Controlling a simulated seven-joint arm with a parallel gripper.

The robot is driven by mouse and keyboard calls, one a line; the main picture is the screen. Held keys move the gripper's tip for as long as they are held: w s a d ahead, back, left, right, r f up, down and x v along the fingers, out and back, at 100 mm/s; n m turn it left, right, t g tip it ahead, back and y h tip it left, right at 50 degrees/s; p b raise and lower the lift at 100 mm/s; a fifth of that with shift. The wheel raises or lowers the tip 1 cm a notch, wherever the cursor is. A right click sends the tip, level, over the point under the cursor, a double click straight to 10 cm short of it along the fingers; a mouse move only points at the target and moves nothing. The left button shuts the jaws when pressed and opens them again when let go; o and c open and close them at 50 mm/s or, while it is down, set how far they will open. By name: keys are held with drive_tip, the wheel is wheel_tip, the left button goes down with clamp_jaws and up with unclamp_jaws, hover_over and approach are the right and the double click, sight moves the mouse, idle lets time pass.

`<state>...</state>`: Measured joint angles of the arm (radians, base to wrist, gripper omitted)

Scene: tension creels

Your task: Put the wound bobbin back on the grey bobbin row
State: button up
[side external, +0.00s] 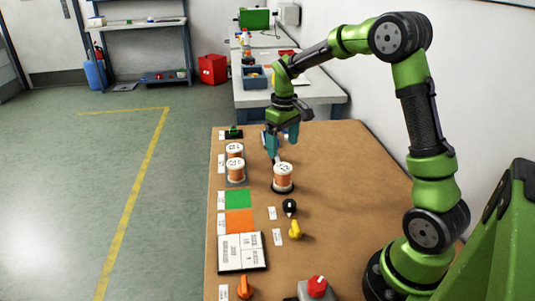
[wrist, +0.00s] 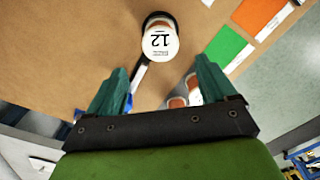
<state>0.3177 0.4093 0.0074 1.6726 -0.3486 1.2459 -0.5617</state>
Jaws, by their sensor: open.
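A copper-wound bobbin (side external: 283,177) with a white top stands upright on a dark round base on the brown table. In the wrist view its white top, marked 12 (wrist: 158,42), lies just beyond the fingertips. My gripper (side external: 273,157) is behind and slightly left of this bobbin, pointing down. Its teal fingers (wrist: 162,66) are spread with nothing between them. The grey bobbin row (side external: 237,183) at the table's left holds two similar bobbins (side external: 235,170), one behind the other. They are partly hidden by the right finger in the wrist view (wrist: 193,88).
A green square (side external: 238,199) and an orange square (side external: 239,221) lie in front of the row. A black knob (side external: 289,207), a yellow part (side external: 295,229) and a printed board (side external: 241,252) are nearer. The table's right middle is clear.

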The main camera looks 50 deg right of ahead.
drive_tip(key=s+a+r+m+t, duration=0.1)
drive_tip(key=s+a+r+t, duration=0.2)
drive_tip(key=s+a+r, duration=0.65)
drive_tip(key=s+a+r+m+t+y, duration=0.1)
drive_tip(key=s+a+r+t, duration=0.1)
drive_tip(key=s+a+t, duration=0.2)
drive_tip(key=s+a, duration=0.2)
drive_tip(key=s, duration=0.1)
drive_tip(key=shift+s+a+m+y, duration=0.25)
drive_tip(key=shift+a+m+y, duration=0.15)
drive_tip(key=shift+o, duration=0.5)
drive_tip(key=shift+s+a+f, duration=0.15)
drive_tip(key=shift+s, duration=0.2)
